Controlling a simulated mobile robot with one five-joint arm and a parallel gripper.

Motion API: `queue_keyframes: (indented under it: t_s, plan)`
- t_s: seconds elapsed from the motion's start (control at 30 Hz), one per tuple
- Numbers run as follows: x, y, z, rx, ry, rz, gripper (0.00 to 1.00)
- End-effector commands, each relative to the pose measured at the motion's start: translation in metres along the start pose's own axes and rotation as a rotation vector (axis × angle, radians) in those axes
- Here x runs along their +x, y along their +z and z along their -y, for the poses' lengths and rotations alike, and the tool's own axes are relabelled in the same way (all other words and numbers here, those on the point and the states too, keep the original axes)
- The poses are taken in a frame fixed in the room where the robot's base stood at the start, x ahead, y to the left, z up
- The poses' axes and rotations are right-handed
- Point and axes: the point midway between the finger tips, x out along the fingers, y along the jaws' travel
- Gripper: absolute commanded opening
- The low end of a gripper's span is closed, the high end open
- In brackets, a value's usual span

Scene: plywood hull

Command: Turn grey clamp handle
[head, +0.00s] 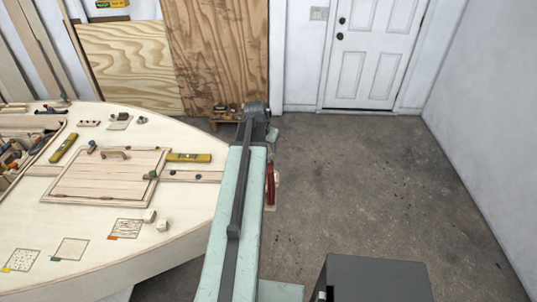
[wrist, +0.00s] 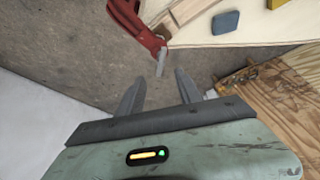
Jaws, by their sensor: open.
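A red clamp (wrist: 137,24) shows at the top of the wrist view, at the edge of the pale plywood hull (wrist: 255,22). Its short grey handle (wrist: 160,66) hangs down from it. My gripper (wrist: 161,76) is open, with its two dark fingers pointing up the picture towards the handle. The handle's lower end appears between the fingertips; I cannot tell whether it is at their depth. Nothing is gripped. In the head view the red clamp (head: 271,185) shows just right of my arm, which hides part of it. My fingers cannot be made out there.
The hull deck (head: 185,215) lies left of my arm, with a hatch panel (head: 105,174), yellow levels and small blocks on it. Plywood sheets (head: 218,55) lean at the back wall. The concrete floor (head: 370,190) on the right is clear up to the white door (head: 372,50).

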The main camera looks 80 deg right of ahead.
Motion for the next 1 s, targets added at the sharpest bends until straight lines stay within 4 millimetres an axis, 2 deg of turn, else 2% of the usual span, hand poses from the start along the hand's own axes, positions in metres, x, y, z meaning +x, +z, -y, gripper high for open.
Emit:
queue_keyframes:
  t_s: [0.13, 0.23, 0.6, 0.9, 0.93, 1.0]
  plan:
    - [0.005, 0.001, 0.001, -0.002, 0.0, 0.0, 0.42]
    - [0.015, 0.002, 0.001, -0.002, 0.0, 0.0, 0.42]
    - [0.077, 0.003, 0.002, -0.004, -0.001, 0.0, 0.42]
    - [0.078, 0.001, 0.002, -0.005, -0.001, 0.001, 0.42]
    - [0.078, 0.001, 0.002, -0.005, -0.001, 0.001, 0.39]
    - [0.078, 0.001, 0.003, -0.006, -0.001, 0.001, 0.19]
